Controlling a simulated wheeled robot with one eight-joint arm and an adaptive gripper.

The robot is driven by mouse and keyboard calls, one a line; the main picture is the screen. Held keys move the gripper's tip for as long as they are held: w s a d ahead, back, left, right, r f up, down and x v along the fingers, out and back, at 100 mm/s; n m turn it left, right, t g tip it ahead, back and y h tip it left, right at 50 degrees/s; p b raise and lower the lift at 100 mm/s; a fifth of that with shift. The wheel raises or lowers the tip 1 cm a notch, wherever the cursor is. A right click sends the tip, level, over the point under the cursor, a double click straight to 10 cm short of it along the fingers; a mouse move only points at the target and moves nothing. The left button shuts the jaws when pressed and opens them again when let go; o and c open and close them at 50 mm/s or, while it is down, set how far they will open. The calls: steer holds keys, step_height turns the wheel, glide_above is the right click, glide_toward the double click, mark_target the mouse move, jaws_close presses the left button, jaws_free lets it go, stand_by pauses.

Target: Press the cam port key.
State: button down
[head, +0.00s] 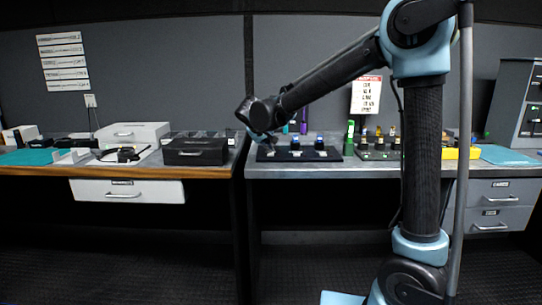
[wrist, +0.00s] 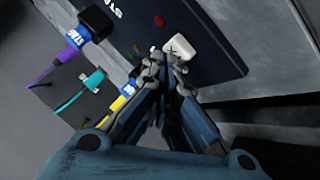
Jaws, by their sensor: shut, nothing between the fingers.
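A dark panel (wrist: 205,20) fills the upper middle of the wrist view, with part of a white label at its top. A white key (wrist: 179,47) with a dark mark sits on it, next to a small red spot and a green one. My gripper (wrist: 162,70) is shut and empty, its fingertips right by the white key; I cannot tell whether they touch it. In the head view my gripper (head: 270,142) is low over the left end of the black panel (head: 300,154) on the grey bench. The key's marking is too small to read.
A black box (head: 195,151) sits on the left bench.

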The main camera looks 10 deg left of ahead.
mark_target(268, 153)
steer(key=shift+r, duration=3)
steer(key=s+d+f+m+g, duration=0.1)
steer(key=s+d+f, duration=0.15)
steer(key=d, duration=0.85)
steer(key=s+d+f+m+g+h, duration=0.1)
steer(key=s+d+m+g, duration=0.15)
steer(key=d, duration=0.85)
steer(key=s+d+f+g, duration=0.15)
steer(key=s+d, duration=0.25)
steer(key=d, duration=0.7)
steer(key=s+d+f+m, duration=0.1)
steer(key=s+d+f, duration=0.3)
steer(key=s, duration=0.3)
steer(key=s+d+f+m+g+y, duration=0.1)
steer(key=s+d+f+m, duration=0.1)
steer(key=s+d+f, duration=0.3)
steer(key=s+d+f+m+g, duration=0.1)
steer(key=s+d+f, duration=0.3)
steer(key=s+f, duration=0.4)
steer(key=shift+s+d+y, duration=0.3)
steer(key=shift+s+y, duration=0.1)
steer(key=shift+s, duration=0.65)
